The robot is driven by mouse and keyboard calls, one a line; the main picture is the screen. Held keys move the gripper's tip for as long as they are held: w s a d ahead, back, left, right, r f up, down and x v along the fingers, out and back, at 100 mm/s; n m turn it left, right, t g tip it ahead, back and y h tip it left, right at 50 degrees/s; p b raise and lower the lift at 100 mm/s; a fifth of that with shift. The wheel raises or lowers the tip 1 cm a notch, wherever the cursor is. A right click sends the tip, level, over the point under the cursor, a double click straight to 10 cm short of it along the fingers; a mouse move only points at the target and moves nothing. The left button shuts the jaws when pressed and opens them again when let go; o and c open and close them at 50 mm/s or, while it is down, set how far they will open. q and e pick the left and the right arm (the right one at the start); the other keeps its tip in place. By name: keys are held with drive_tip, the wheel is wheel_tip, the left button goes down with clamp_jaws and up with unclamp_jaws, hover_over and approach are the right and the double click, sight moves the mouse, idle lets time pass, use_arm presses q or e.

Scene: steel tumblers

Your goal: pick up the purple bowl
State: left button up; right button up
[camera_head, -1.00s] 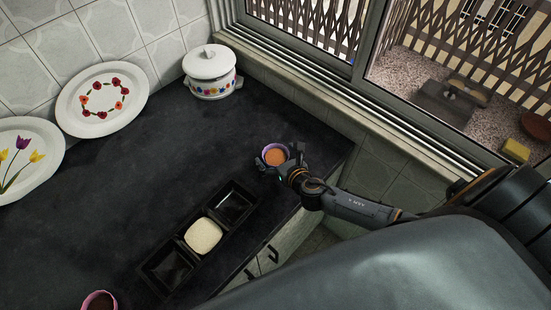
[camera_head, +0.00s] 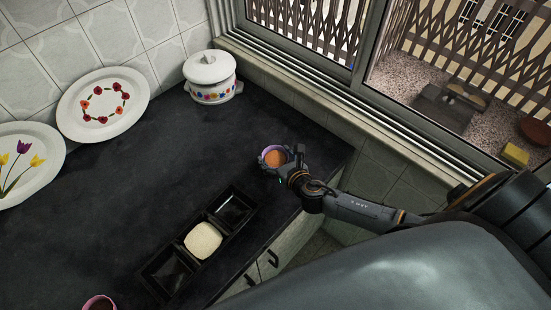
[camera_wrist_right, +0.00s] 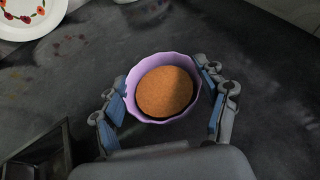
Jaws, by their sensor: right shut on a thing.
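The purple bowl (camera_head: 264,158) holds an orange-brown filling and is over the dark counter near its right end. In the right wrist view the purple bowl (camera_wrist_right: 133,103) sits upright between the two blue-padded fingers. My right gripper (camera_head: 283,160) is shut on it, with a finger at either side of the rim in the right wrist view (camera_wrist_right: 163,100). Whether the bowl's base touches the counter is hard to tell. My left gripper is not in view.
A black three-part tray (camera_head: 167,272) with a pale item (camera_head: 203,240) lies left of my right gripper. A white lidded pot (camera_head: 210,77) stands at the back by the window. Two flowered plates (camera_head: 75,118) lean on the wall. Another bowl (camera_head: 99,303) is at the bottom edge.

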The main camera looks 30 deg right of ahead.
drive_tip(key=s+d+r+b, duration=0.1)
drive_tip(key=s+d+r, duration=0.1)
drive_tip(key=s+r, duration=0.9)
drive_tip(key=shift+f+b+v, duration=0.2)
drive_tip(key=shift+b+v, duration=0.1)
drive_tip(key=shift+v, duration=1.15)
